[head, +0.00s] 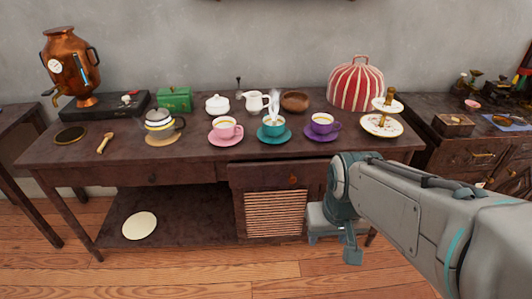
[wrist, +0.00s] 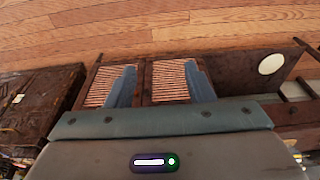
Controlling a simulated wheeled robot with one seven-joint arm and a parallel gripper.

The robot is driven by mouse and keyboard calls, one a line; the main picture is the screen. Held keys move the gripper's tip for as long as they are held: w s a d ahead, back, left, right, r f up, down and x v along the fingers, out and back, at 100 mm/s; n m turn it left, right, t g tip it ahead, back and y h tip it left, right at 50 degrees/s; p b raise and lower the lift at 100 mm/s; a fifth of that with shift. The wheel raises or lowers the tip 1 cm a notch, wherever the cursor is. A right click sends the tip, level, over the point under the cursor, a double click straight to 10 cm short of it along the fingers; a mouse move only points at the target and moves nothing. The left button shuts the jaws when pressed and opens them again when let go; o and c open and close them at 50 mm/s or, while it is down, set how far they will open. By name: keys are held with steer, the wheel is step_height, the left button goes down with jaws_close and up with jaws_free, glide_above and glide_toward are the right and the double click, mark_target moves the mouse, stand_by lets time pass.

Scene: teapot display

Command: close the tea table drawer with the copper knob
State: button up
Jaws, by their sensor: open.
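The dark wooden tea table (head: 85,150) stands against the wall in the head view. Its right drawer (head: 260,181) bears a small copper knob (head: 293,180) and its front appears to stand out from the table's front. My gripper (head: 333,243) is open, to the right of and below the knob, in front of the table's right part. The arm hides the drawer's right end. In the wrist view my two blue-grey fingers (wrist: 160,87) are apart with nothing between them, over the slatted cabinet front. I cannot make out the knob there.
A left drawer with a dark knob (head: 152,179) looks shut. Below the copper-knob drawer is a slatted cabinet (head: 275,214). Several cups, a glass teapot (head: 158,122) and a striped cosy (head: 356,85) crowd the tabletop. A carved cabinet (head: 470,150) stands at right. Floor in front is clear.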

steer(key=w+f+n+t+b, duration=0.1)
steer(key=w+f+t, duration=0.2)
steer(key=w+f, duration=0.35)
steer(key=w+f+t, duration=0.2)
steer(key=w+f, duration=0.2)
steer(key=w, duration=0.5)
steer(key=t+b, duration=1.1)
steer(key=b, duration=0.2)
glide_toward(293, 181)
steer(key=shift+s+f+m, duration=0.1)
steer(key=shift+s+m, duration=0.05)
steer(key=shift+m, duration=0.25)
steer(key=shift+b, duration=0.65)
steer(key=w, duration=0.4)
steer(key=w+b, duration=0.1)
steer(key=w, duration=0.3)
steer(key=shift+w+r, duration=0.25)
steer(key=shift+w, duration=0.05)
